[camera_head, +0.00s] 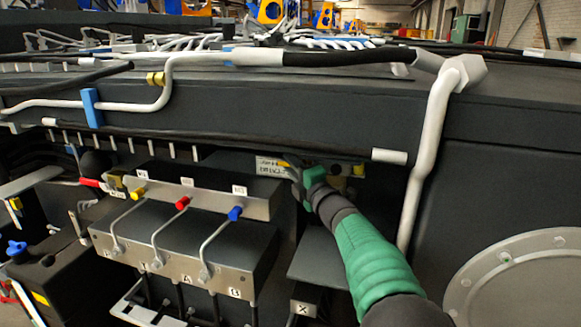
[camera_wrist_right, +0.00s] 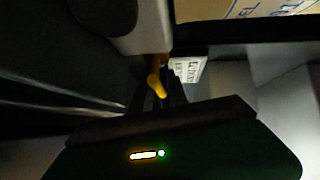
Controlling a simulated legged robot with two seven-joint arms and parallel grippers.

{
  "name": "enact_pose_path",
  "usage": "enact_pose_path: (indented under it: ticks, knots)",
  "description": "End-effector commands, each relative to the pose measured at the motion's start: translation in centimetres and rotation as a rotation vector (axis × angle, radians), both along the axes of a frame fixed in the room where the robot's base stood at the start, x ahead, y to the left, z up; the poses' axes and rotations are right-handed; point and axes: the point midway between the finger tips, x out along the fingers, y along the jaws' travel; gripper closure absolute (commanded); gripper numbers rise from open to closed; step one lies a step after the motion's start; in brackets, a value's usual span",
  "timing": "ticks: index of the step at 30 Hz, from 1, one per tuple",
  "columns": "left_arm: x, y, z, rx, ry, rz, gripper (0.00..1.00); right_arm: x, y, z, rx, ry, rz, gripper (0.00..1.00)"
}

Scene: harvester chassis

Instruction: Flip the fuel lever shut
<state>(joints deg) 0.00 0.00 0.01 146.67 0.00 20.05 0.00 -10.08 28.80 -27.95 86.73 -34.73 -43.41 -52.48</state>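A small yellow lever (camera_wrist_right: 157,84), which I take for the fuel lever, shows in the right wrist view below a grey fitting. In the head view a bit of yellow (camera_head: 283,164) shows at the tip of my right gripper (camera_head: 292,168), in front of a printed label (camera_head: 268,166). My right gripper (camera_wrist_right: 168,98) is right at the lever's lower end in the wrist view. The fingers are dark, and I cannot tell whether they touch or grip it. My left gripper is not in view.
A valve block (camera_head: 180,240) with yellow, red and blue-tipped levers stands left of my right arm. A white pipe (camera_head: 430,150) runs down to the arm's right. A dark beam (camera_head: 250,105) crosses above the gripper. A small white tag (camera_wrist_right: 188,70) hangs beside the lever.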

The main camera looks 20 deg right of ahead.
Motion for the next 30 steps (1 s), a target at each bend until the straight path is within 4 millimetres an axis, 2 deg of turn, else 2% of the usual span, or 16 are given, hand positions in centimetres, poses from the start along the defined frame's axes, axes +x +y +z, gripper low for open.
enact_pose_path:
  ticks: [5,8,15,21,25,30]
  knots:
    - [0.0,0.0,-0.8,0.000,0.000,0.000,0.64,-1.2,-0.3,-0.3,0.001,-0.002,-0.001,0.80]
    - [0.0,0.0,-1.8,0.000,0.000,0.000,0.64,-3.4,-0.7,-0.8,0.003,-0.003,0.000,0.80]
    - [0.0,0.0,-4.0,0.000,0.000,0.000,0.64,-10.4,-2.2,-1.9,0.004,-0.004,-0.001,0.80]
    - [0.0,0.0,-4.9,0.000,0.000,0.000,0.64,-14.7,-3.1,-2.5,0.001,-0.001,-0.002,0.80]
    - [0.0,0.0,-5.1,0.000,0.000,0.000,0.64,-16.0,-3.3,-2.7,0.001,0.002,0.000,0.80]
    - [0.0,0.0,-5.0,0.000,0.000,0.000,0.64,-16.3,-3.4,-2.7,0.001,0.002,0.000,0.80]
